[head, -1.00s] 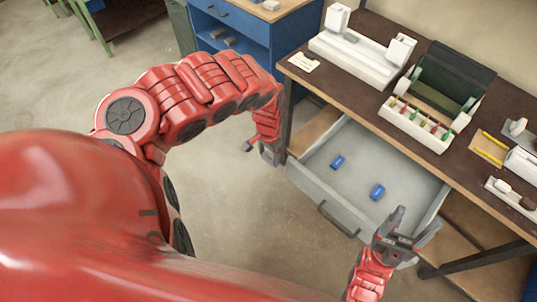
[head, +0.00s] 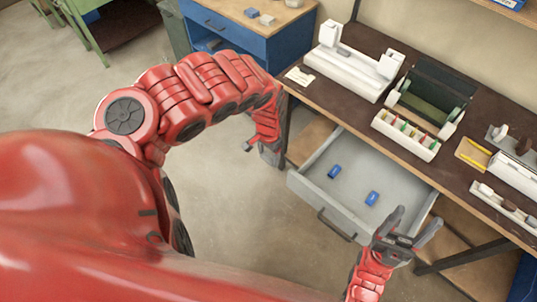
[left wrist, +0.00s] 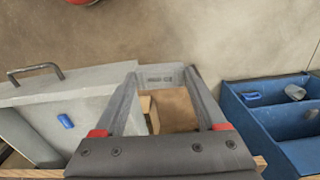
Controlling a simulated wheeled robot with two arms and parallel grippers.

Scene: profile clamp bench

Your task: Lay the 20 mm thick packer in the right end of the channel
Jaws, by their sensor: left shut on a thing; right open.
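My left gripper (head: 262,147) hangs beside the left side of the open drawer, below the bench top. In the left wrist view its fingers (left wrist: 162,80) are shut on a small grey piece (left wrist: 160,77); its thickness cannot be read. A long white fixture (head: 350,77) with an upright block at each end stands at the back left of the bench, apart from both grippers. It looks like the channel, and a small grey piece (head: 344,52) shows between its uprights. My right gripper (head: 402,235) is open and empty in front of the drawer's right side.
The open grey drawer (head: 310,190) holds two blue blocks (head: 334,172) (head: 371,198). A compartment box (head: 405,140) and an open dark green case (head: 437,92) stand on the bench. A white card (head: 299,76) lies near the bench corner.

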